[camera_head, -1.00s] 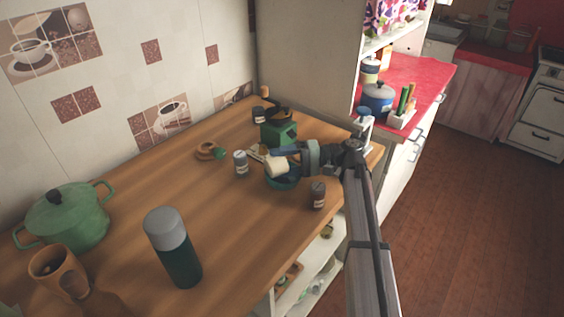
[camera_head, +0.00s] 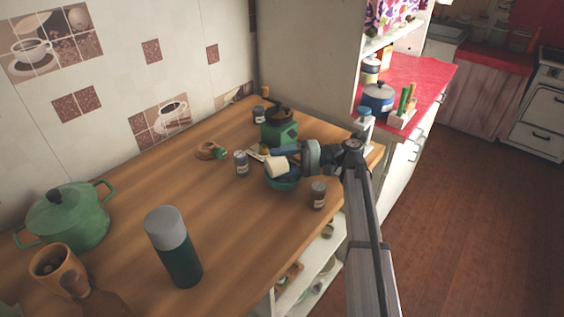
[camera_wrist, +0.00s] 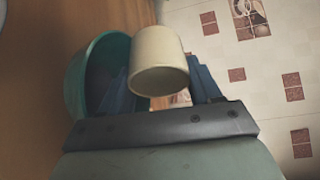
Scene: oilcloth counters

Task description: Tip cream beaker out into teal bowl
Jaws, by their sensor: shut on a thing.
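The cream beaker (camera_head: 277,167) is held sideways, tilted, over the teal bowl (camera_head: 283,184) on the wooden counter. My gripper (camera_head: 290,160) is shut on the beaker. In the wrist view the cream beaker (camera_wrist: 159,62) sits between the blue fingers of my gripper (camera_wrist: 160,85), and the teal bowl (camera_wrist: 84,85) shows beside it at the left. The beaker covers part of the bowl in the head view. I cannot see into the beaker or the bottom of the bowl, so their contents are hidden.
A grey-lidded jar (camera_head: 241,163) stands left of the bowl, and a brown jar (camera_head: 318,195) stands right of it, near the counter edge. A green appliance (camera_head: 279,127) is behind. A dark green flask (camera_head: 174,248) and green pot (camera_head: 68,217) stand at the front left.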

